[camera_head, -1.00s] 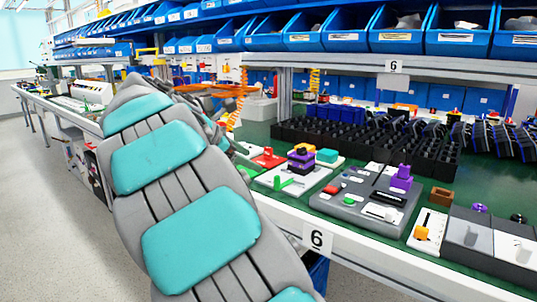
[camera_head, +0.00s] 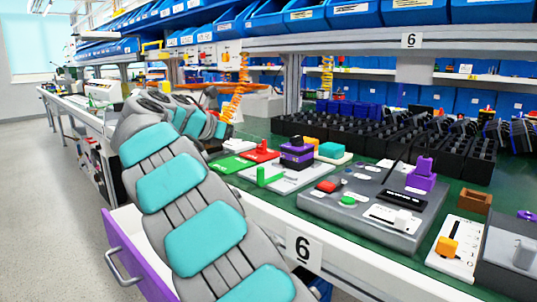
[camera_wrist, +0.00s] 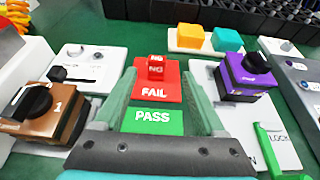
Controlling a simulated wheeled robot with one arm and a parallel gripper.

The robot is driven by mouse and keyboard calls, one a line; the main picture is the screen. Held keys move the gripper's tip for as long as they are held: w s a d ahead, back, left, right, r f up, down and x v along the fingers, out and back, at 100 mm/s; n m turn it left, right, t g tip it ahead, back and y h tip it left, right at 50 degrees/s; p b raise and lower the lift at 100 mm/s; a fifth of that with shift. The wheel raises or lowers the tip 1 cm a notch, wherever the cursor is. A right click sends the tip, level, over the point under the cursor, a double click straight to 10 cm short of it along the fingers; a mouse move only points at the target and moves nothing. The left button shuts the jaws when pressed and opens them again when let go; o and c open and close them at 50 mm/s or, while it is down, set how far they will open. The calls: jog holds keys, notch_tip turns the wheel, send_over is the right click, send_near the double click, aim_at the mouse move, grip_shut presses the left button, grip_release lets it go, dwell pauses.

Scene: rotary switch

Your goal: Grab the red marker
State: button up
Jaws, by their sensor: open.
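A small red block marked NG (camera_wrist: 156,66), the only red marker-like piece, stands on the red FAIL pad (camera_wrist: 153,92) in the wrist view. The green PASS pad (camera_wrist: 150,122) lies nearer. My gripper (camera_wrist: 158,70) is open, with its pale green fingers to either side of the pads and nothing between them held. I cannot tell whether the tips are level with the block. In the head view the red pad (camera_head: 262,154) and green pad (camera_head: 231,164) lie on the bench beyond my arm; my gripper is mostly hidden there.
A purple-topped switch box (camera_wrist: 245,76) stands right of the red pad and a brown switch box (camera_wrist: 50,112) left. Orange and teal blocks (camera_wrist: 194,38) are behind. A grey control panel (camera_head: 372,208) is farther right. An open purple drawer (camera_head: 135,260) juts out at lower left.

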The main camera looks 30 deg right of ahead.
aim_at(262, 147)
jog(key=b+x, duration=0.1)
jog(key=x, duration=0.6)
jog(key=shift+w+f, duration=0.25)
jog(key=shift+c, duration=0.2)
grip_shut()
